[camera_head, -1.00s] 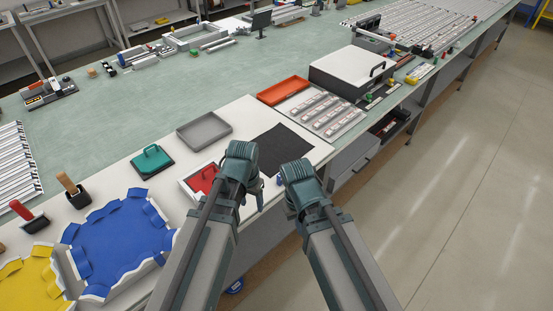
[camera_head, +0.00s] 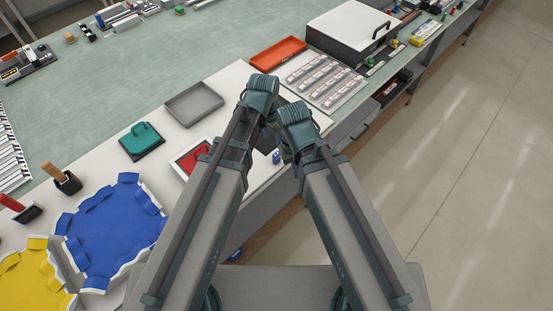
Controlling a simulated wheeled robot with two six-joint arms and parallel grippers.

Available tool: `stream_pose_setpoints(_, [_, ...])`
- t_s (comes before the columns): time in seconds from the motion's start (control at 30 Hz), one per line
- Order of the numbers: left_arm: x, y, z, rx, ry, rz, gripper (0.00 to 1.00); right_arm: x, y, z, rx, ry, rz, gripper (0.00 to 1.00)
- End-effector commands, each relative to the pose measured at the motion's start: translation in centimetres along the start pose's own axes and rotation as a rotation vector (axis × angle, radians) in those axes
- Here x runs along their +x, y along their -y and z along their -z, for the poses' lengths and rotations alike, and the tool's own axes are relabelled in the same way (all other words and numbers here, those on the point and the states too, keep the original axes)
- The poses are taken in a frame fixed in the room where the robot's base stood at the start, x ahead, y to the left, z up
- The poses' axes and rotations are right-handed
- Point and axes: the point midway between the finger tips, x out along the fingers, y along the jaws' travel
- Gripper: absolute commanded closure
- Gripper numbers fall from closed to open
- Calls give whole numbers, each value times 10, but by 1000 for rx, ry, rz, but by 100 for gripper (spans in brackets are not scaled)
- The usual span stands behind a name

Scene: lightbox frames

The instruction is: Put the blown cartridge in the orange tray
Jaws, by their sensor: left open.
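The orange tray (camera_head: 278,54) lies empty at the back of the white worktop. Beside it to the right, a grey holder (camera_head: 347,93) bears several pale cartridges (camera_head: 312,71) in rows; I cannot tell which is blown. A small blue item (camera_head: 276,157) sits near the worktop's front edge, between my arms; it is too small to name. My left gripper (camera_head: 263,98) is by the dark mat (camera_head: 268,138), its fingers mostly hidden by my arm; it is open and away from the orange tray. My right arm ends close beside it, its fingers hidden.
A white-lidded box (camera_head: 348,25) stands behind the holder. Blue (camera_head: 112,232) and yellow (camera_head: 32,283) trays fill the near left.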

Motion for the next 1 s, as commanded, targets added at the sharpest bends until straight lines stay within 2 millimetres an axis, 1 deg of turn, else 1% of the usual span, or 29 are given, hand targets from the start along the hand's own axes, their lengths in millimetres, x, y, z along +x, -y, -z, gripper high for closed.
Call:
stream_pose_setpoints(0.03, [14, 0, 0, 0, 0, 0, 43, 14, 1, 1, 0, 0, 0, 100])
stream_pose_setpoints(0.3, [53, 0, 0, -1, 0, 0, 43, 52, 5, 3, 1, 0, 0, 100])
stream_pose_setpoints(0.4, [64, 0, 0, -1, 0, 0, 43, 63, 6, 4, 2, 0, 0, 100])
stream_pose_setpoints(0.5, [68, 0, 0, -1, 0, 0, 43, 67, 6, 4, 2, 0, 0, 100])
stream_pose_setpoints(0.67, [67, 0, 0, -1, 0, 0, 43, 66, 6, 4, 2, 0, 0, 100])
stream_pose_setpoints(0.77, [70, 0, 0, -1, 0, 0, 43, 69, 7, 4, 2, 0, 0, 100])
stream_pose_setpoints(0.87, [78, 0, 0, -1, 0, 0, 43, 77, 7, 5, 2, 0, 0, 100])
stream_pose_setpoints(1.0, [95, -1, 0, -1, 0, 0, 43, 94, 9, 6, 2, 0, 0, 100])
